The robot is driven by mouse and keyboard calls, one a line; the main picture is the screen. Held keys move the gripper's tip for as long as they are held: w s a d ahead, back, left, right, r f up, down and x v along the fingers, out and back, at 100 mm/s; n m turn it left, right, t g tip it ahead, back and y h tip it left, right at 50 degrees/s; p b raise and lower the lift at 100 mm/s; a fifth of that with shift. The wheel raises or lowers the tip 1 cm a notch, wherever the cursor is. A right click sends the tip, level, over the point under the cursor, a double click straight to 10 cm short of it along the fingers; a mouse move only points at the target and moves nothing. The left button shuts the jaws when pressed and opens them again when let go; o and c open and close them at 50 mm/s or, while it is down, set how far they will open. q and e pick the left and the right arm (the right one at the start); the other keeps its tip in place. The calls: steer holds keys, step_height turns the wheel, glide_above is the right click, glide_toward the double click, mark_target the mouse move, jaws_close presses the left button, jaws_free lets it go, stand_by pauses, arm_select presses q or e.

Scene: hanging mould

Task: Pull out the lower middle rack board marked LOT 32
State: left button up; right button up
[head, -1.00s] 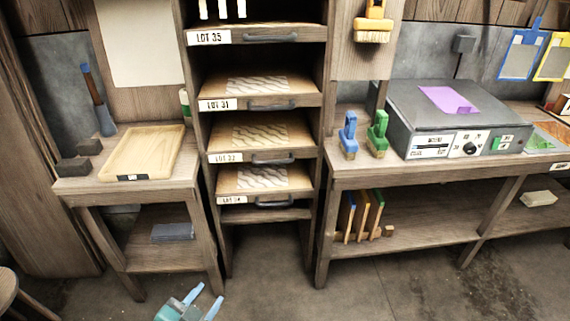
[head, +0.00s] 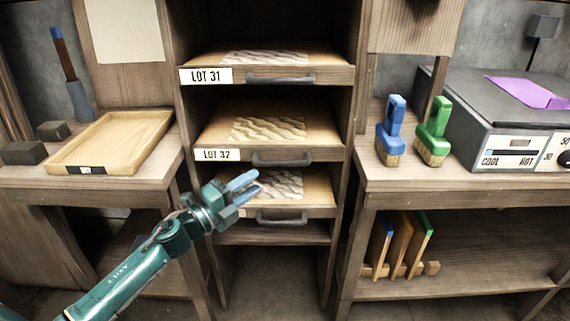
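The LOT 32 rack board (head: 225,137) sits in the rack, with its white label (head: 217,155) at the left of its front edge and a dark grey handle (head: 282,158) to the right. A pale sheet with wavy marks (head: 268,129) lies on it. My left gripper (head: 256,185), teal with light blue fingers, is in front of the rack, below the label and left of the handle. Its fingers look apart, with nothing between them, and it does not appear to touch the handle. My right gripper is not in view.
The LOT 31 board (head: 330,72) is above. Another board (head: 318,190) with a handle (head: 282,217) is below, its label hidden by my gripper. A wooden tray (head: 112,142) stands on the left table. Blue (head: 391,130) and green (head: 434,132) brushes stand on the right bench.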

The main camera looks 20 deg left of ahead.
mark_target(278, 165)
arm_select(q)
steer(key=x, duration=1)
steer(key=shift+w+d+b, duration=0.2)
steer(key=shift+w+b, duration=0.05)
steer(key=shift+b, duration=0.1)
steer(key=shift+c, duration=0.5)
jaws_close()
